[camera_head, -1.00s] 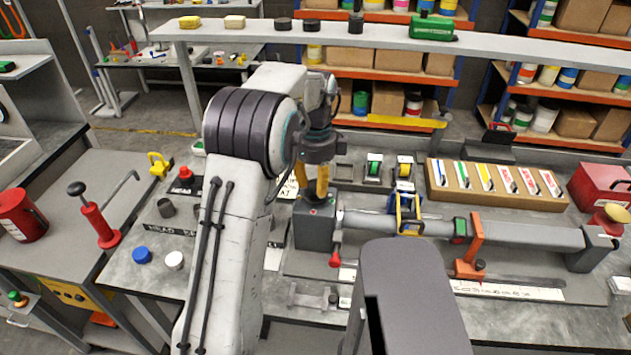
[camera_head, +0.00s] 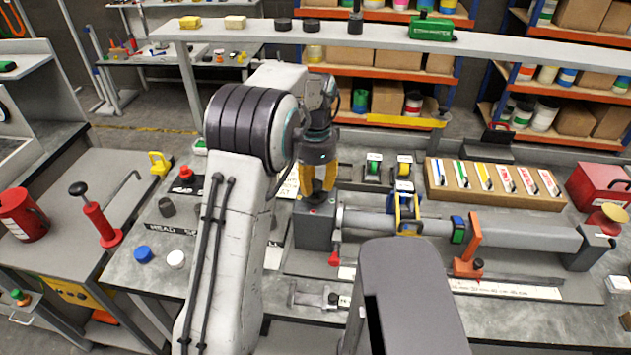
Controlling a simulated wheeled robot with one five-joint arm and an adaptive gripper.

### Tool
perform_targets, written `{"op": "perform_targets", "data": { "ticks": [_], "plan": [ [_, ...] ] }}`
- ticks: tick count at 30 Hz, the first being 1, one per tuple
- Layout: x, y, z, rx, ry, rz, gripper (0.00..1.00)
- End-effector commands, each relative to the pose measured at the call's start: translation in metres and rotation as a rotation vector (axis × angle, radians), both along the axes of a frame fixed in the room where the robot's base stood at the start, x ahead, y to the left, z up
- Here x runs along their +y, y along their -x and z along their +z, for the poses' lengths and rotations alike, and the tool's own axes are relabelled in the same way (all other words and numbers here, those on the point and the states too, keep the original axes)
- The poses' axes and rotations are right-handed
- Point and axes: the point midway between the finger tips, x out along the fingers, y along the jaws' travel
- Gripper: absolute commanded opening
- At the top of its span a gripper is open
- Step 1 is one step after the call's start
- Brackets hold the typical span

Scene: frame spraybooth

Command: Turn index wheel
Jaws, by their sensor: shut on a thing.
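My gripper (camera_head: 318,193), with yellow fingers, points down at the top of the grey headstock block (camera_head: 313,228) at the left end of a long grey tube (camera_head: 527,235). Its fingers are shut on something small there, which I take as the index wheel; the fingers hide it. A small red mark shows on the block top by the fingertips. A collar on the tube (camera_head: 458,230) shows a blue face above a green one. An orange bracket (camera_head: 471,250) stands just right of the collar, and a blue and yellow clamp (camera_head: 408,211) sits around the tube.
A red-knobbed lever (camera_head: 335,256) hangs at the block's front right. A tray of coloured strips (camera_head: 495,184) lies at the back right. My body hides part of the front bench.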

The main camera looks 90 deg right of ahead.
Motion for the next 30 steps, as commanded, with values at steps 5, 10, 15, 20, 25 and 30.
{"op": "perform_targets", "data": {
  "ticks": [5, 10, 15, 20, 25, 30],
  "plan": [
    [0.0021, -0.0006, -0.0037, -0.004, -0.011, 0.167, 0.01],
    [0.0023, -0.0007, -0.0039, -0.004, -0.011, 0.318, 0.01],
    [0.0024, -0.0006, -0.0041, -0.005, -0.011, 0.447, 0.01],
    [0.0025, -0.0008, -0.0042, -0.006, -0.011, 0.542, 0.01],
    [0.0026, -0.0008, -0.0044, -0.007, -0.011, 0.610, 0.01],
    [0.0027, -0.0008, -0.0045, -0.006, -0.012, 0.646, 0.01]
  ]
}}
